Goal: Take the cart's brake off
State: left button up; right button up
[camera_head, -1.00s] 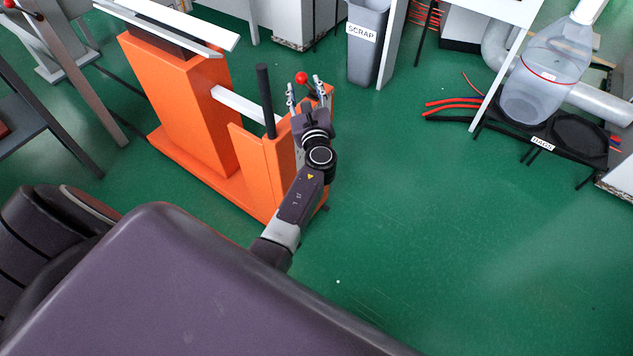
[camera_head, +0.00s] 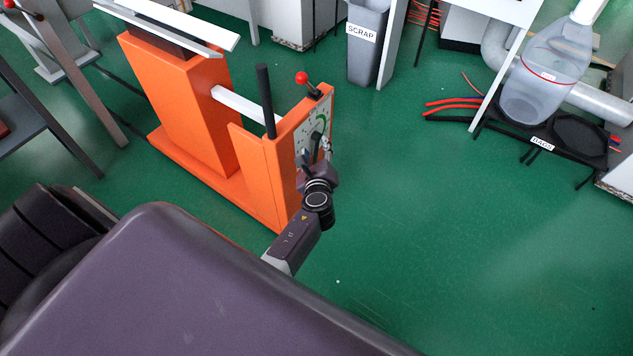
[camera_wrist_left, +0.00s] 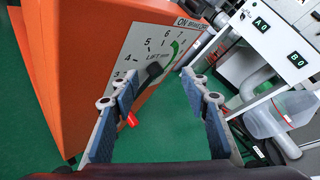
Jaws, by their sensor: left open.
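The orange cart (camera_head: 185,105) stands left of centre in the head view. A short black lever with a red ball (camera_head: 302,77) rises from the top of its end post, tilted to the left in the picture. In the left wrist view, a brake label (camera_wrist_left: 188,22) reading ON and OFF lies along the post's top edge, beside the dark lever base. Below it is a white lift dial plate (camera_wrist_left: 138,52) with a black knob (camera_wrist_left: 154,70). My left gripper (camera_head: 316,150) is open and empty in front of the dial plate, below the lever. My right gripper is not seen.
A black upright handle (camera_head: 265,100) stands beside the post. A grey scrap bin (camera_head: 367,55) is behind. Green floor right of the cart is clear. A small red piece (camera_wrist_left: 132,119) shows by my left finger.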

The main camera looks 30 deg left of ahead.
pick_arm(q)
jog(key=s+d+f+n+g+h, duration=0.1)
jog(key=s+d+f+n+h, duration=0.1)
jog(key=f, duration=0.8)
jog(key=s+d, duration=0.1)
jog(key=s, duration=0.1)
jog(key=shift+s+g, duration=0.3)
jog(key=shift+s, duration=0.05)
